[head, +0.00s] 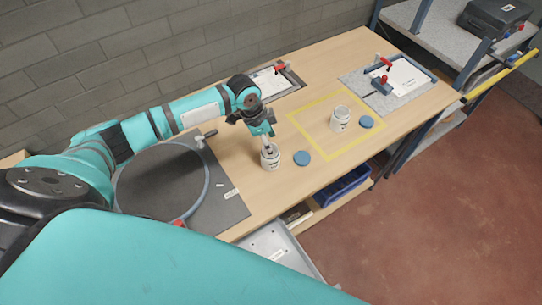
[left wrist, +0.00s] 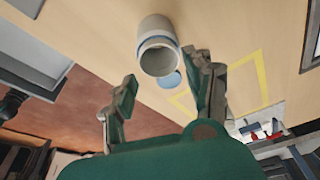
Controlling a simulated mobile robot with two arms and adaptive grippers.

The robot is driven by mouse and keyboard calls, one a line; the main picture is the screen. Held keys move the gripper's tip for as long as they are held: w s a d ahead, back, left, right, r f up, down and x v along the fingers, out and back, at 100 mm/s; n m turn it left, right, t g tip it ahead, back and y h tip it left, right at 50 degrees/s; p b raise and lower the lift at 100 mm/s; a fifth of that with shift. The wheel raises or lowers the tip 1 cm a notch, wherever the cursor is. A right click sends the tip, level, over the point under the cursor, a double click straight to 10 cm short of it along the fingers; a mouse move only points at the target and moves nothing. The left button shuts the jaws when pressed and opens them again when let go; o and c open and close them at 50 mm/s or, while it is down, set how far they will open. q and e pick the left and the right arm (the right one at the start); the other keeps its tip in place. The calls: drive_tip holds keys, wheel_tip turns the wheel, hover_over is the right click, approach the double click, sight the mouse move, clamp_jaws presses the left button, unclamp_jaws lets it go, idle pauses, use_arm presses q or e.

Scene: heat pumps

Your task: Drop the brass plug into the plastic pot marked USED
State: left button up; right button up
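My left gripper (head: 267,142) is directly above a white plastic pot (head: 270,160) on the wooden table. In the left wrist view its two fingers (left wrist: 167,80) stand apart with nothing seen between them. The open mouth of the pot (left wrist: 158,57) lies just beyond the fingertips. A second white pot (head: 340,119) stands inside the yellow taped outline. Both pots carry labels too small to read, so I cannot tell which is marked USED. I cannot make out the brass plug in either view. My right gripper is not in view.
A blue lid (head: 302,158) lies beside the near pot and another blue lid (head: 366,122) beside the far one. A dark round plate (head: 160,183) is at the left. Clamped fixtures with papers (head: 402,78) stand at the back.

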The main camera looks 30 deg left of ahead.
use_arm(q)
drive_tip(key=v, duration=1.2)
